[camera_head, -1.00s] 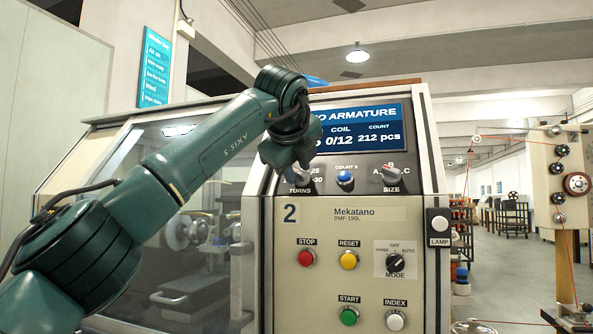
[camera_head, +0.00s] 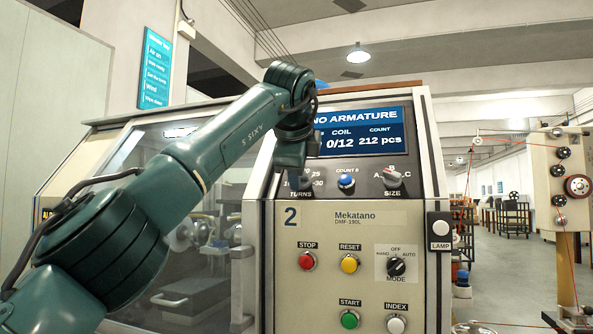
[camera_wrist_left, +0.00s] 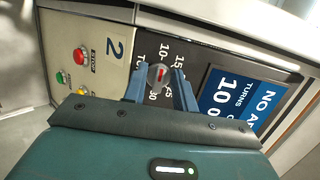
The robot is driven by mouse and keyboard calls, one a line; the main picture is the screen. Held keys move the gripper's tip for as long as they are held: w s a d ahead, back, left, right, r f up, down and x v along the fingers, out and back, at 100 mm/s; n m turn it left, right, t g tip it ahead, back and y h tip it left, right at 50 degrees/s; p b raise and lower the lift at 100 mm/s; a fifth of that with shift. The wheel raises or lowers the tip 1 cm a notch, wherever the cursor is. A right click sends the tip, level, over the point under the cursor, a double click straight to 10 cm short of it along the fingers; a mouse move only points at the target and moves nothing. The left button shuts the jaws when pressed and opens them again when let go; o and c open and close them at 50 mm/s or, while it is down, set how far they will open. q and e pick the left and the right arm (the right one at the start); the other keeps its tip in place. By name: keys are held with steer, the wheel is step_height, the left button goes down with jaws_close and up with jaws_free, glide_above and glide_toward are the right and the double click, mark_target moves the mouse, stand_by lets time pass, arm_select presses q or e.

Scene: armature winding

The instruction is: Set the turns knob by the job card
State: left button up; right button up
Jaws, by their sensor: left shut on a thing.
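The turns knob (camera_wrist_left: 158,76), grey with a red mark, sits between the two blue fingers of my left gripper (camera_wrist_left: 157,84) in the left wrist view. The fingers are shut on it. A printed scale with 10, 15, 25 and 30 surrounds the knob; I cannot tell exactly which number the mark meets. The display (camera_wrist_left: 238,98) beside it reads TURNS 10. In the head view my left gripper (camera_head: 291,172) reaches down to the panel over the TURNS label and largely hides the knob. I see no readable job card. My right gripper is out of view.
The count knob (camera_head: 346,182) and size knob (camera_head: 391,181) are close on the right. Below are the stop button (camera_head: 307,261), reset button (camera_head: 349,263), start button (camera_head: 349,319), index button (camera_head: 396,324) and mode switch (camera_head: 396,266). A blue sign (camera_head: 155,68) hangs on the wall.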

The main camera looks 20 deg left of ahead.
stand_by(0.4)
arm_select(q)
steer(key=o, duration=0.6)
steer(key=b+v, duration=0.1)
steer(key=v, duration=1.2)
steer(key=shift+r, duration=0.15)
